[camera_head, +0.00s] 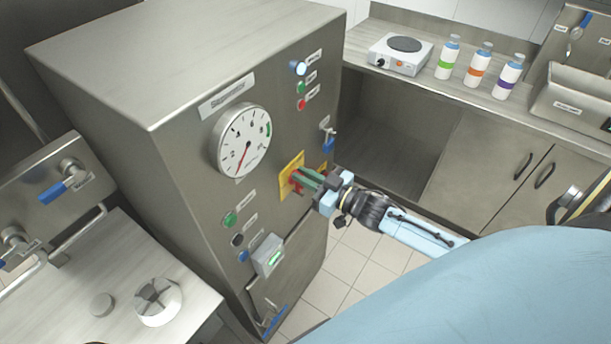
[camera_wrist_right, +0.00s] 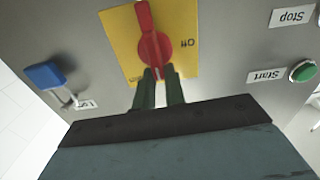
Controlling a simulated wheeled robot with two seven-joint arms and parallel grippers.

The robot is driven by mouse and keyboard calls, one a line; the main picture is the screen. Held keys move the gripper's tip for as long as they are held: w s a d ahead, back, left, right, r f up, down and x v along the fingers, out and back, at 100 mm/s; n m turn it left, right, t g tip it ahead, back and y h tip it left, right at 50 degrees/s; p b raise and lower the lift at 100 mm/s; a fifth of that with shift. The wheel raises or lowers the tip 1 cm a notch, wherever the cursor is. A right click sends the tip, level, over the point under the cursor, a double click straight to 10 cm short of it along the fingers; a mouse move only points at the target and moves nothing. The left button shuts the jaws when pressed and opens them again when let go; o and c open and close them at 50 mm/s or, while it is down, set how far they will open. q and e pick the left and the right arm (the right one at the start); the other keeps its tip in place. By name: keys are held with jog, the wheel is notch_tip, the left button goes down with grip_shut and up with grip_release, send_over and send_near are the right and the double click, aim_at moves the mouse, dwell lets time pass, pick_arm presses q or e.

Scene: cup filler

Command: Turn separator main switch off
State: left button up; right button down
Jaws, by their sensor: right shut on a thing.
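The separator main switch (camera_wrist_right: 152,42) is a red rotary knob on a yellow plate (camera_wrist_right: 118,40) on the separator's front panel. In the wrist view its handle runs nearly up and down, and an upside-down "Off" label is on the plate to its right. My right gripper (camera_wrist_right: 161,80) is shut on the near end of the red handle with its green fingers. In the head view, my right gripper (camera_head: 301,181) reaches the yellow plate (camera_head: 290,172) from the right and partly hides the knob. My left gripper is not in view.
The steel separator cabinet (camera_head: 180,140) carries a pressure gauge (camera_head: 243,140) and several buttons. A blue-handled valve (camera_head: 328,140) sticks out near my right gripper. A counter with a hot plate (camera_head: 400,52) and bottles (camera_head: 478,64) stands behind on the right. Tiled floor (camera_head: 350,262) lies below my arm.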

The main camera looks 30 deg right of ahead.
jog(key=n, duration=0.2)
jog(key=a+n, duration=0.1)
jog(key=n, duration=0.1)
jog(key=shift+s+f, duration=0.15)
jog(key=shift+s, duration=0.05)
jog(key=n, duration=0.3)
jog(key=n+b, duration=0.1)
jog(key=shift+s+a+f+n, duration=0.15)
jog(key=shift+a+f+n, duration=0.15)
jog(key=shift+f+n, duration=0.1)
jog(key=n, duration=0.1)
jog(key=n+b, duration=0.1)
jog(key=n, duration=0.2)
jog(key=shift+s+a+f+n+b, duration=0.1)
jog(key=shift+a+f+n+b, duration=0.2)
jog(key=shift+f+b, duration=0.1)
jog(key=shift+f+n+b, duration=0.2)
jog(key=shift+n+b, duration=0.25)
jog(key=shift+n, duration=0.55)
jog(key=shift+f+n+b, duration=0.15)
jog(key=shift+n+b, duration=0.3)
jog(key=shift+n, duration=0.55)
jog(key=c, duration=1.5)
grip_release()
jog(key=shift+o, duration=0.2)
jog(key=shift+s, duration=0.1)
